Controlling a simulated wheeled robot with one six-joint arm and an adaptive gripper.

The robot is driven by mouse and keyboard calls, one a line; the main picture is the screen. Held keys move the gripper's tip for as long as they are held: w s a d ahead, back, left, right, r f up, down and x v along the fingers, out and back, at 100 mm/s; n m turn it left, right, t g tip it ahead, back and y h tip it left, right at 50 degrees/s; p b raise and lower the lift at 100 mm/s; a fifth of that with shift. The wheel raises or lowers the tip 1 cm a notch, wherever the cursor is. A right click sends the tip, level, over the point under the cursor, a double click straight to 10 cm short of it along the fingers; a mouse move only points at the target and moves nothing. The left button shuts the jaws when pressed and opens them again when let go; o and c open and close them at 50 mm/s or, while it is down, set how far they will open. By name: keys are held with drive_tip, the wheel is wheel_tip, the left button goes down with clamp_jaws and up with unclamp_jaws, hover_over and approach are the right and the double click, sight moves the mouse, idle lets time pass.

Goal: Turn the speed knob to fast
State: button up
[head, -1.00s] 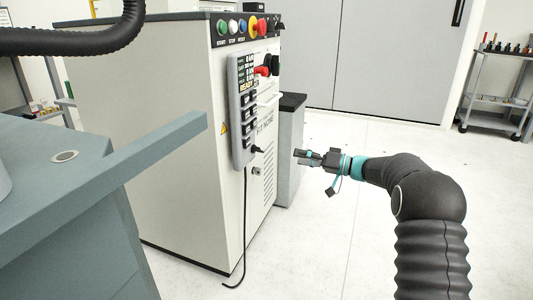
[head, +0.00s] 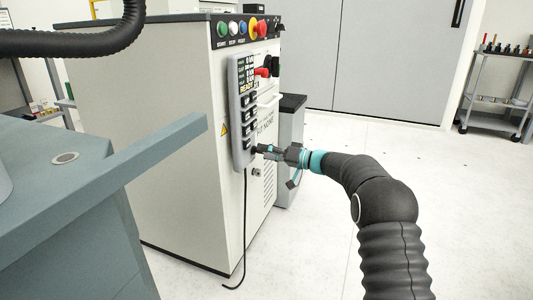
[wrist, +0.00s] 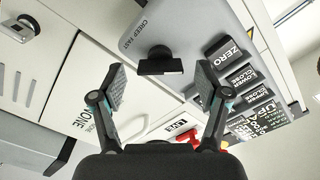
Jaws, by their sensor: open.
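The speed knob is a small black knob with a flat bar grip (wrist: 160,65), low on the grey control pendant (wrist: 200,22), beside the printed words CREEP FAST. In the wrist view the bar lies across the picture, between my open fingertips and slightly beyond them, with a gap on each side. My gripper (wrist: 161,80) is empty and seems to touch nothing. In the head view my gripper (head: 262,151) points left at the lower end of the pendant (head: 238,105), and its fingers largely cover the knob there. I cannot tell which word the knob points to.
The pendant's black buttons (wrist: 228,50) are close to the right finger. Red and black knobs (head: 265,70) and a white handle (head: 268,103) are on the machine front above my gripper. A cable (head: 245,220) hangs below the pendant.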

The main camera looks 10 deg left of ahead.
drive_tip(key=c, duration=1.2)
drive_tip(key=shift+o, duration=0.2)
drive_tip(key=shift+m, duration=0.3)
drive_tip(key=shift+m+p, duration=2.75)
drive_tip(key=shift+m, duration=5.85)
